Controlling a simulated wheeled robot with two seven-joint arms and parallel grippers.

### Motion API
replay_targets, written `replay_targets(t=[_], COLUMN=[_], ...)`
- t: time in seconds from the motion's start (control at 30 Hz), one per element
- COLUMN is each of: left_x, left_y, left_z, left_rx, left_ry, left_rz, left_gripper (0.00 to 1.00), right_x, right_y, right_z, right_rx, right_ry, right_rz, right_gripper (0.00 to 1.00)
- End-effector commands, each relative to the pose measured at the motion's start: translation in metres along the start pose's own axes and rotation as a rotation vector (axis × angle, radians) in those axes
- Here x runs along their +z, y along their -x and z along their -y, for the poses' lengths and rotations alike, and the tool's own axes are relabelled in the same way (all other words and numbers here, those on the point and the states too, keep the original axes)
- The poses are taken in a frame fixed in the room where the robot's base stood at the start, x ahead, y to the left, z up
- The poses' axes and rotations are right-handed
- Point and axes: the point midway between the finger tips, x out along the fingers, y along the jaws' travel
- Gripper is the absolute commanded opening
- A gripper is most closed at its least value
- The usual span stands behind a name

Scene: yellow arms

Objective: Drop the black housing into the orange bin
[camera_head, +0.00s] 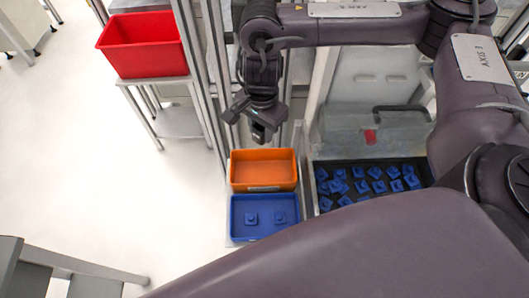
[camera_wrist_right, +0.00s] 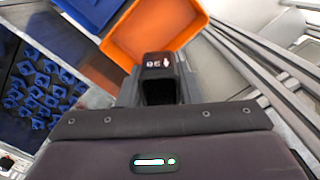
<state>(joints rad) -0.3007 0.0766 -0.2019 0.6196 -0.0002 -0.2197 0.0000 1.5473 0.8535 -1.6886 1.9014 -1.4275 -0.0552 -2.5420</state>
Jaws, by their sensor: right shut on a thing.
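My right gripper (camera_head: 263,122) hangs from the arm in the upper middle of the head view, just above and behind the orange bin (camera_head: 262,173). In the right wrist view it is shut on the black housing (camera_wrist_right: 158,64), a small dark block with white marks on its face. Much of the housing is hidden by the jaws. The orange bin appears beyond the housing in the right wrist view (camera_wrist_right: 125,40), and I see nothing in the visible part of it. My left gripper is not in view.
A blue bin (camera_head: 236,220) with two blue parts adjoins the orange bin. A dark tray (camera_head: 412,165) with several blue parts lies to the right. A red bin (camera_head: 142,48) stands on a small grey stand at upper left. Metal posts (camera_head: 214,75) rise close left of my gripper.

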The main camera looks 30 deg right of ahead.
Motion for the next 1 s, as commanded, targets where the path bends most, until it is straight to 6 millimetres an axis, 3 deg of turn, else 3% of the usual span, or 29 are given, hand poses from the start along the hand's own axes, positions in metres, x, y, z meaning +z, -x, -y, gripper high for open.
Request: replay_targets(t=[0.1, 0.37, 1.0], left_x=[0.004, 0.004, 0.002], left_y=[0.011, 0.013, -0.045], left_z=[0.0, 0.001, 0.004], left_rx=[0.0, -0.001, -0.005], left_ry=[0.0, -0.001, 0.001], left_rz=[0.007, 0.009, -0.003], left_gripper=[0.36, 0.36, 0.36], right_x=[-0.004, -0.011, -0.011], right_y=[-0.008, -0.02, -0.079], right_z=[-0.006, -0.011, -0.012], right_rx=[0.011, 0.014, 0.014], right_ry=[-0.055, -0.11, -0.11], right_rz=[-0.002, -0.014, -0.015], right_gripper=[0.1, 0.1, 0.1])
